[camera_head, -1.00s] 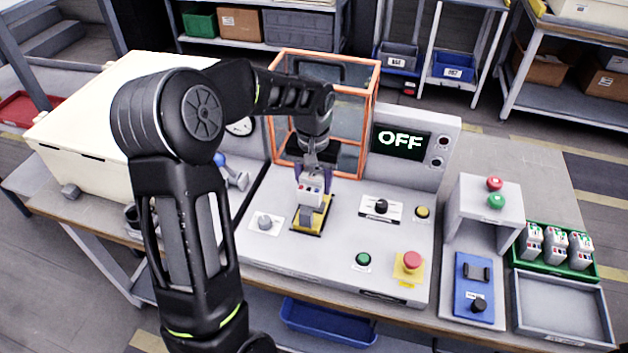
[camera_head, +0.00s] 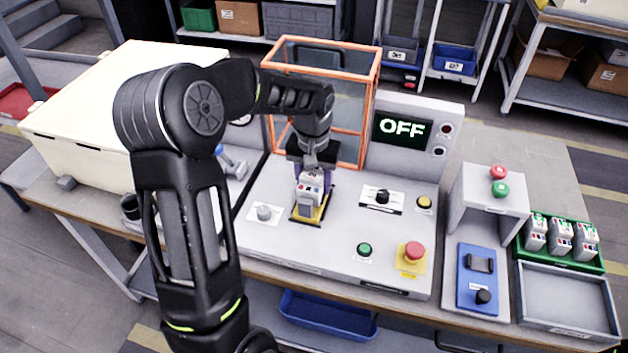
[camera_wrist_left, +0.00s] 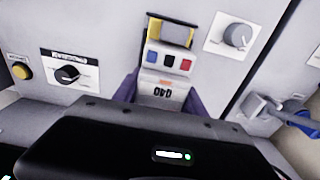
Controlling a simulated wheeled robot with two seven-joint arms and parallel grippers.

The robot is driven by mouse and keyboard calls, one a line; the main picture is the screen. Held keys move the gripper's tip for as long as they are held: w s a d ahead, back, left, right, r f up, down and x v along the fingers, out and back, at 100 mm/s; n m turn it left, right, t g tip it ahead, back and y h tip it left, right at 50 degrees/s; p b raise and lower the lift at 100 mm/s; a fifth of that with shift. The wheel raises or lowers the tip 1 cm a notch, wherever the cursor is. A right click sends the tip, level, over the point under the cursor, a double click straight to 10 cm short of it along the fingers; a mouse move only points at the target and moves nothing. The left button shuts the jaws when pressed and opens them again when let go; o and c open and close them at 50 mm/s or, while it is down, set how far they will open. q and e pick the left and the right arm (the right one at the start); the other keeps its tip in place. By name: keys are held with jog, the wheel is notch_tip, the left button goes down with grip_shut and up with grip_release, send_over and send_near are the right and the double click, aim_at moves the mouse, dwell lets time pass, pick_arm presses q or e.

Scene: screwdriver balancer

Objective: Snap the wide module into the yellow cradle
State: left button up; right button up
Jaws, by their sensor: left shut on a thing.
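The wide module (camera_head: 309,195) is a light grey block with blue, dark and red marks on its face; the left wrist view shows it too (camera_wrist_left: 163,88). My left gripper (camera_head: 313,183) is shut on it, with purple fingers on both sides. The yellow cradle (camera_head: 320,214) is on the grey panel, right under the module, and its yellow end shows past the module in the left wrist view (camera_wrist_left: 171,30). The module is at the cradle, but I cannot tell whether it is fully seated. My right gripper is not in view.
An orange-framed box (camera_head: 368,110) stands just behind the arm. A grey knob (camera_head: 264,212) is left of the cradle, a black knob (camera_head: 382,196) right of it. A display (camera_head: 402,127) reads OFF. A green tray (camera_head: 590,263) at right holds several similar modules.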

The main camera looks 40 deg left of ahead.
pick_arm(q)
jog(key=shift+f+b, duration=0.3)
jog(key=shift+f, duration=0.05)
